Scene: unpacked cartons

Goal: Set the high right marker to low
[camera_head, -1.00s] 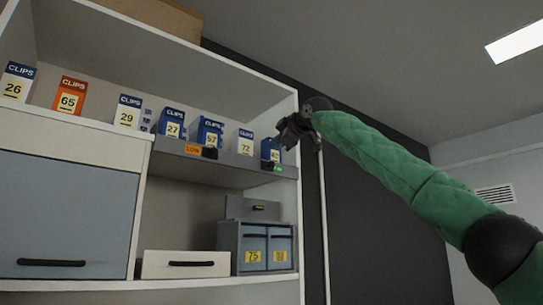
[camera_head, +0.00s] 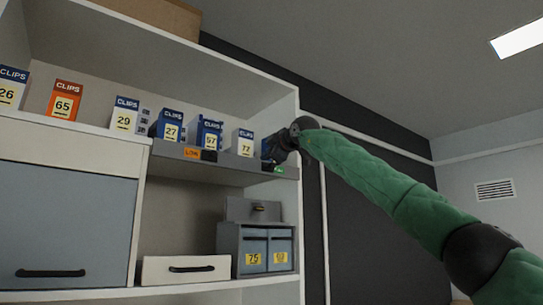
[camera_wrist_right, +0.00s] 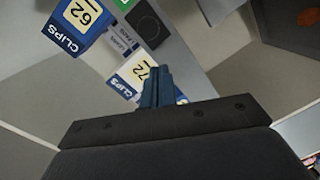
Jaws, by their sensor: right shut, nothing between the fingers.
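The right marker's green label (camera_head: 279,169) shows at the right end of the grey shelf edge, its text too small to read. In the right wrist view a green label (camera_wrist_right: 143,13) shows at the top, partly cut off, beside a dark plate with a round spot (camera_wrist_right: 148,27). The left marker is an orange label (camera_head: 192,153), seemingly reading LOW, with a black piece (camera_head: 209,155) at its right. My right gripper (camera_head: 271,156) is just above and left of the green label, before the shelf's right end. Its blue fingers (camera_wrist_right: 158,82) are together and empty. My left gripper is out of view.
Clips boxes line the shelf; box 72 (camera_head: 243,142) is close left of my gripper, and box 62 (camera_wrist_right: 82,18) is near it in the wrist view. The cabinet's right side panel (camera_head: 297,115) is close. Grey bins (camera_head: 255,237) stand below.

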